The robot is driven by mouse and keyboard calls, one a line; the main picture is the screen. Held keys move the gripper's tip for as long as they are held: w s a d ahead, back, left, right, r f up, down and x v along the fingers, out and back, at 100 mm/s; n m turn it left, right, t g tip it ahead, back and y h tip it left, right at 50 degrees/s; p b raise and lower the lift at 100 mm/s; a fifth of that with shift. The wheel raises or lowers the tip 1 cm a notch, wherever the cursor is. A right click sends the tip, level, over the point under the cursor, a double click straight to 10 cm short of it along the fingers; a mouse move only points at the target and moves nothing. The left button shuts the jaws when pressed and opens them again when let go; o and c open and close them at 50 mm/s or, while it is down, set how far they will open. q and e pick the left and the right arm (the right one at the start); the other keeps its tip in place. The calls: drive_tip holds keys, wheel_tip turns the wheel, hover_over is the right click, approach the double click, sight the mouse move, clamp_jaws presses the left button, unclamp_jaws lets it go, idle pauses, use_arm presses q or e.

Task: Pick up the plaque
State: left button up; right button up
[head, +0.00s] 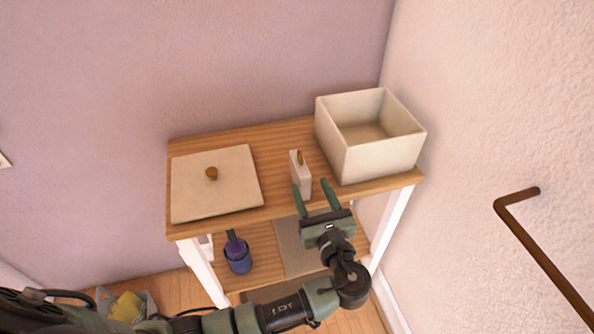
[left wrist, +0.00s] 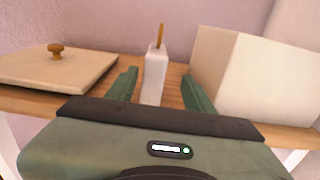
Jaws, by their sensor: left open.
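A small, narrow white upright block with a brown piece at its top stands on the wooden shelf top; it looks to be the plaque (head: 301,176). It also shows in the left wrist view (left wrist: 155,75), centred between the fingers. My left gripper (head: 309,185) is open and empty, its green fingers pointing at the plaque from the front edge of the shelf. In the left wrist view the gripper (left wrist: 160,76) has one finger to each side of the plaque's line, with no clear contact. My right gripper is not in view.
An open cream box (head: 388,162) stands close to the right of the plaque. A flat cream lid with a brown knob (head: 190,205) lies to the left. A dark blue bottle (head: 238,257) stands on the lower shelf. Walls close in behind and right; a brown rail (head: 540,250) is at right.

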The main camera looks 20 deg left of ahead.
sight(300, 169)
use_arm(q)
drive_tip(key=shift+w+a+r, duration=0.25)
drive_tip(key=shift+w+a, duration=0.4)
drive_tip(key=shift+w, duration=0.15)
drive_tip(key=x, duration=0.2)
drive_tip(key=p+x, duration=0.1)
drive_tip(key=x, duration=0.2)
drive_tip(key=shift+s+a, duration=0.25)
clamp_jaws()
